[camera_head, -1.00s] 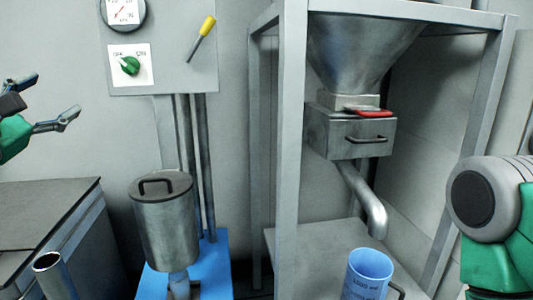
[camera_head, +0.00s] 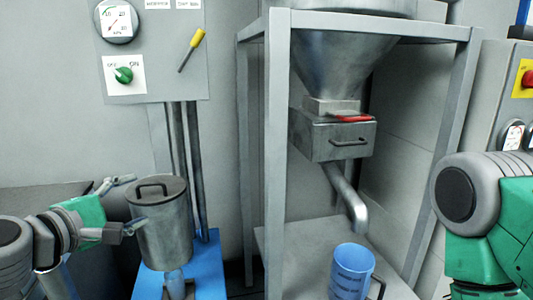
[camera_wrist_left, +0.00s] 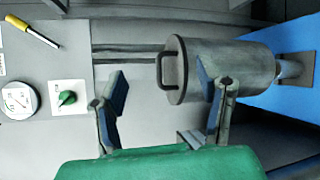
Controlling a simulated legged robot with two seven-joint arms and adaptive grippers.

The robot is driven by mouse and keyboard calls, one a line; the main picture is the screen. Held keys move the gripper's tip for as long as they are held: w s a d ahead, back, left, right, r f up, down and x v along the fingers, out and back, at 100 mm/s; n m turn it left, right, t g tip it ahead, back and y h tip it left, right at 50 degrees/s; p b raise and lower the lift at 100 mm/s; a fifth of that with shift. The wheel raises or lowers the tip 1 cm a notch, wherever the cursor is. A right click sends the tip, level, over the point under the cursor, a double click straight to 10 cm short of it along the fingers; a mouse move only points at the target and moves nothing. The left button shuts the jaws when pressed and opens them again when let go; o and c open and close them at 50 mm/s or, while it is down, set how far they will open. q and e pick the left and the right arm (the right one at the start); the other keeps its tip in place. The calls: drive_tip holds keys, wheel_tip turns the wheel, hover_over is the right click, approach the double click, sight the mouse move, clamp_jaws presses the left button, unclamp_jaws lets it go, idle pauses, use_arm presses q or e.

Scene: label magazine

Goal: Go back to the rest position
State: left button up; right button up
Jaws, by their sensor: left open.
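My left gripper (camera_head: 122,207) is open in the head view, in front of the left side of a lidded metal canister (camera_head: 165,235). In the left wrist view its two fingers (camera_wrist_left: 163,105) stand apart with nothing held between them. The canister (camera_wrist_left: 222,68) lies beyond the fingertips there, with its dark handle facing them. Whether a finger touches it I cannot tell. My right arm (camera_head: 480,215) shows at the right edge of the head view; its gripper is out of view.
A panel (camera_head: 155,85) with a gauge, green knob and yellow-handled lever hangs behind. A blue base (camera_head: 208,270) is under the canister. A metal frame (camera_head: 280,150) holds a hopper (camera_head: 335,65) with a spout above a blue jug (camera_head: 352,272). A dark-topped cabinet (camera_head: 40,200) stands left.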

use_arm(q)
drive_tip(key=s+d+f+m+g+p, duration=0.2)
drive_tip(key=s+d+f+m+g, duration=0.3)
drive_tip(key=f, duration=0.6)
drive_tip(key=s+d+f+m+g+p, duration=0.1)
drive_tip(key=s+f+m+g+p, duration=0.2)
drive_tip(key=s+f, duration=0.6)
drive_tip(key=s+a+f+m+g+y, duration=0.1)
drive_tip(key=s+a+f+m+g, duration=0.1)
drive_tip(key=s+a+f+m, duration=0.1)
drive_tip(key=s+a+f+m+g+y+p, duration=0.1)
drive_tip(key=s+a+f+m+g+y, duration=0.1)
drive_tip(key=s, duration=0.6)
drive_tip(key=s+a+f+m+g+y+p, duration=0.1)
drive_tip(key=s+a+f+m+g, duration=0.1)
drive_tip(key=s+a+f+m, duration=0.2)
wheel_tip(320, 180, down, 3)
drive_tip(key=shift+s+r+m+y, duration=0.15)
drive_tip(key=shift+s+m+y, duration=0.25)
drive_tip(key=shift+s+m, duration=0.35)
